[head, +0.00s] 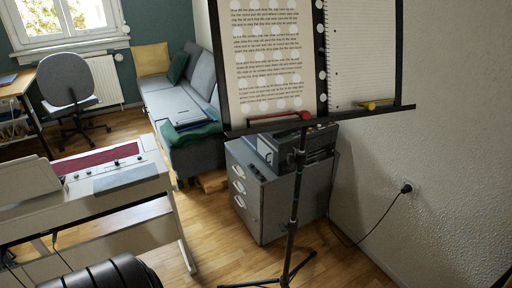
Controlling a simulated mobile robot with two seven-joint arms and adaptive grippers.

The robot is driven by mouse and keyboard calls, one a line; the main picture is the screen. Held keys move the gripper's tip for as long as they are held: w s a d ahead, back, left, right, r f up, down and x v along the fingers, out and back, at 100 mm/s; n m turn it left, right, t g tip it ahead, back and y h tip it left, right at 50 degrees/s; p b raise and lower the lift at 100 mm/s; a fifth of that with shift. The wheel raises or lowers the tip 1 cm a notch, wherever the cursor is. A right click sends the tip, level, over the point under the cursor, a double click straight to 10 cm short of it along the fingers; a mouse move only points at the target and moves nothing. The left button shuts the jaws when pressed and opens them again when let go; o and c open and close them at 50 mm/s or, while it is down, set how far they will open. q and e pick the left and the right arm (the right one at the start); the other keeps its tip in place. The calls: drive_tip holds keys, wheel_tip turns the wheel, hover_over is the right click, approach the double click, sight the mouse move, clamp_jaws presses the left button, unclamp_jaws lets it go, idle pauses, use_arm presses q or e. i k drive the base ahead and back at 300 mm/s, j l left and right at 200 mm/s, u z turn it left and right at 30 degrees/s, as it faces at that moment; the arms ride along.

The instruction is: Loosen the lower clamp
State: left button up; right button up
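A black music stand (298,180) stands right of centre in the head view, with its tripod legs (285,278) spread at the bottom edge. A dark collar (292,225) sits low on its pole, and I take it to be the lower clamp. Whether it is tight or loose cannot be told. Another dark joint (300,157) is higher, just below the desk ledge. The desk holds a printed sheet (268,55) and a spiral notebook (362,50). A red clip (304,116) and a yellow clip (370,105) are at the ledge. Neither gripper shows.
A grey cabinet (275,205) with a dark device (305,145) on it stands behind the stand. A digital piano (80,205) is at left, a sofa (190,110) behind. A cable (370,230) hangs from a wall plug at right. Wooden floor (215,255) is open left of the stand.

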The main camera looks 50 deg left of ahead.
sight(283, 228)
drive_tip(key=u, duration=1.15)
